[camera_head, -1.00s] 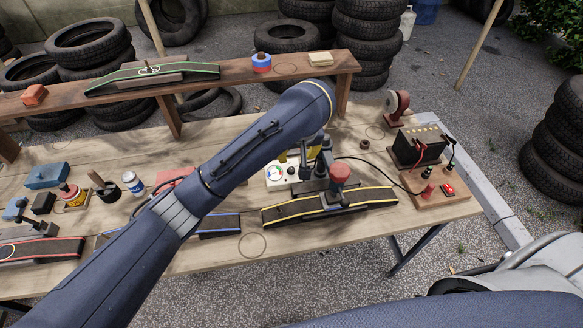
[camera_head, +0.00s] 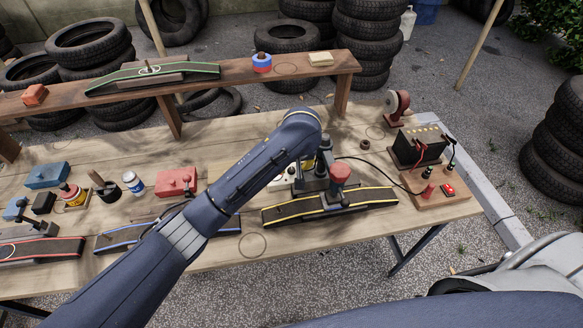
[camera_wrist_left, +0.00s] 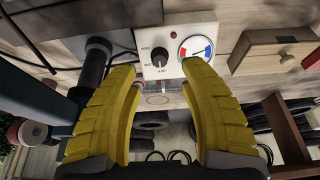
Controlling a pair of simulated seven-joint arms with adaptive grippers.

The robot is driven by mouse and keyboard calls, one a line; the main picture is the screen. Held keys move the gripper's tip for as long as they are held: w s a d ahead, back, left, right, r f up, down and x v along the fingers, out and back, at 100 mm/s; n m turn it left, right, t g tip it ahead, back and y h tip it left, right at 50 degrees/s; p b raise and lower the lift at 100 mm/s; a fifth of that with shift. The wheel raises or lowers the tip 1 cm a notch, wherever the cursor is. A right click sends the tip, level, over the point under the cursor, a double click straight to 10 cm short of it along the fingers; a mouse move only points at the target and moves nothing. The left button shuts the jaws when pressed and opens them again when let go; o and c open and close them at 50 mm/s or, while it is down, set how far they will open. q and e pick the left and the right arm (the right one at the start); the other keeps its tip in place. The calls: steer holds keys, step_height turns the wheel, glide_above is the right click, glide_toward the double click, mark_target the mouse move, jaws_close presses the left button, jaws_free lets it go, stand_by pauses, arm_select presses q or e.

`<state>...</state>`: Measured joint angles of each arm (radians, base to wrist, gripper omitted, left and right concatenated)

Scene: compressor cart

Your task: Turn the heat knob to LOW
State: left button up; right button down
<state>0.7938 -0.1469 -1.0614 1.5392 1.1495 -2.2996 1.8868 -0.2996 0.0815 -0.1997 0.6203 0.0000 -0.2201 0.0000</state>
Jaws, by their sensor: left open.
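The heat knob (camera_wrist_left: 159,57) is a black round knob on a white panel (camera_wrist_left: 176,28) in the left wrist view. Its pointer direction and the small labels around it are too small to read surely. A round gauge (camera_wrist_left: 196,48) with red and blue arcs sits right of the knob, and a red lamp is above. My left gripper (camera_wrist_left: 158,69) is open, its two yellow fingers pointing at the panel, one on either side of the knob in the picture; contact cannot be told. In the head view my left arm hides the gripper and most of the white box (camera_head: 284,179).
A grey clamp with a red knob (camera_head: 340,174) stands on a yellow-edged black strip right of the box. A battery (camera_head: 418,145) and a board with a red switch (camera_head: 448,190) are at the right. A red box (camera_head: 176,181) is left of my arm.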

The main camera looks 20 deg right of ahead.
mark_target(292, 168)
arm_select(q)
steer(key=shift+x, duration=2.35)
steer(key=shift+o, duration=0.3)
jaws_close()
